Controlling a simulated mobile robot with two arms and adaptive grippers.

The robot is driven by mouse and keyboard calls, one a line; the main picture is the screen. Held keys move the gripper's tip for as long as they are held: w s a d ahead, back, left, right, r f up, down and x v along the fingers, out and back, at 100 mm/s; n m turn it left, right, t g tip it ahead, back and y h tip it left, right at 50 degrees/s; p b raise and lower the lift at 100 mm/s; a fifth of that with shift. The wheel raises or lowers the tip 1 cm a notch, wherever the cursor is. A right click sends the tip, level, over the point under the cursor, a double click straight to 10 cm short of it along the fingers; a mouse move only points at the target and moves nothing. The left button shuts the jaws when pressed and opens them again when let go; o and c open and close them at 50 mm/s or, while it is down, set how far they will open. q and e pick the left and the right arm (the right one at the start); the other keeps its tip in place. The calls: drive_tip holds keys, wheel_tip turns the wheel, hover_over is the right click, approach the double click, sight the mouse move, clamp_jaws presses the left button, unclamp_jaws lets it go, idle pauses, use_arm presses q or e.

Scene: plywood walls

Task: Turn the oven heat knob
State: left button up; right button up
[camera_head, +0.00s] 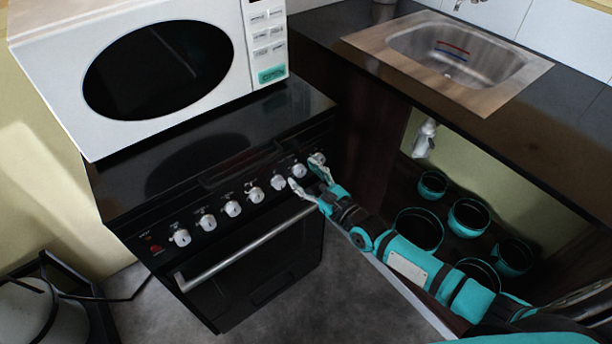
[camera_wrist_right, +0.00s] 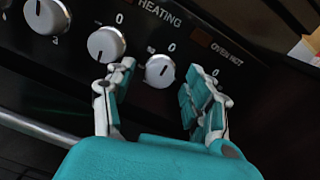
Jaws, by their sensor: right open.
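The black oven (camera_head: 250,275) has a row of several round silver knobs along its front panel. My right gripper (camera_head: 306,177) is open in front of the right end of this row. In the right wrist view, the small knob (camera_wrist_right: 160,70) at the right end lies between the two spread fingers (camera_wrist_right: 160,88). Its pointer line shows, and the word "HEATING" is printed up and to the left. The left finger is close to the larger knob (camera_wrist_right: 106,44) beside it. I cannot tell whether either finger touches a knob. My left gripper is not in view.
A white microwave (camera_head: 225,65) stands on the black cooktop (camera_head: 285,110). An oven handle (camera_head: 245,250) runs below the knobs. To the right are a counter with a sink (camera_head: 455,55) and several teal-sided pots (camera_head: 468,217) underneath. The grey floor before the oven is partly clear.

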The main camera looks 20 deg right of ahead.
clamp_jaws()
idle(0.3)
